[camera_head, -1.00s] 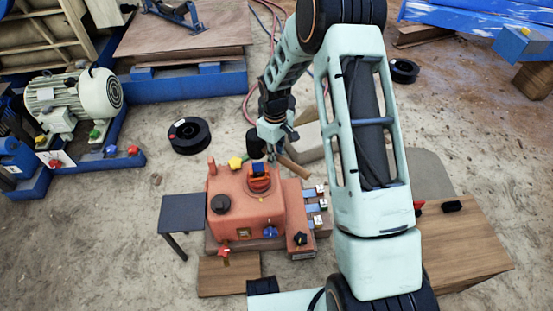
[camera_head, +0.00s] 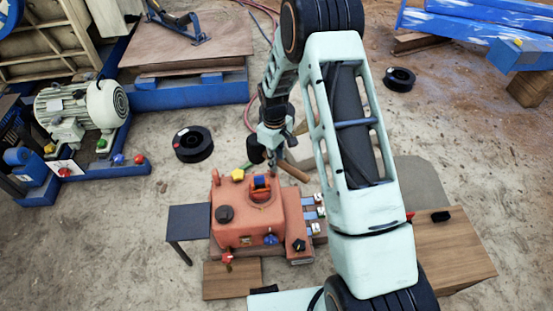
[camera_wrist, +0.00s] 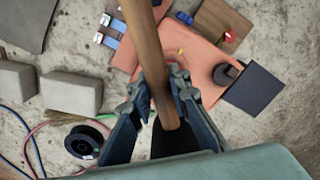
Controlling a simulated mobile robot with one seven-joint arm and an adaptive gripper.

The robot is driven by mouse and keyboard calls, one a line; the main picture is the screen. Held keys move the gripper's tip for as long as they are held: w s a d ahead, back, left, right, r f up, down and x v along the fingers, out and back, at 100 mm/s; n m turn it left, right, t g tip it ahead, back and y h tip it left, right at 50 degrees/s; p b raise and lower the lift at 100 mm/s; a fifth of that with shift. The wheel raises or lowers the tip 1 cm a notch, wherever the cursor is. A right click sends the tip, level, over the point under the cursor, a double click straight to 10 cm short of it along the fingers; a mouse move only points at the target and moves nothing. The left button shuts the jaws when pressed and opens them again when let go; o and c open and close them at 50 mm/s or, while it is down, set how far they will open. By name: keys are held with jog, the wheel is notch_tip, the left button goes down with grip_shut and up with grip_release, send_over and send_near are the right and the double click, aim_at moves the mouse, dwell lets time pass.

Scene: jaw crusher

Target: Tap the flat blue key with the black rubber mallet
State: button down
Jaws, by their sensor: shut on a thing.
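The black rubber mallet is in my gripper (camera_head: 272,140), which is shut on its wooden handle (camera_wrist: 150,50). In the head view the black mallet head (camera_head: 256,149) hangs at the gripper's left and the handle end (camera_head: 293,172) points down-right. The mallet is in the air behind and above the orange crusher model (camera_head: 238,225), apart from it. A blue piece (camera_head: 260,182), seemingly the flat blue key, stands in an orange mount on the crusher's top. I cannot make it out in the wrist view, where the handle crosses the crusher.
Several blue tabs with white ends (camera_head: 310,201) line the crusher's right side. A yellow knob (camera_head: 238,175) and a black knob (camera_head: 224,213) stand on the crusher. A dark side table (camera_head: 188,222) is at left. A black spool (camera_head: 193,144) lies on open floor.

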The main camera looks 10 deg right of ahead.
jog(key=shift+r+p, duration=0.3)
jog(key=shift+r, duration=0.2)
notch_tip(320, 180, down, 6)
jog(key=t+y+b, duration=0.2)
jog(key=t+b, duration=0.1)
jog(key=b, duration=0.4)
jog(key=shift+y, duration=0.3)
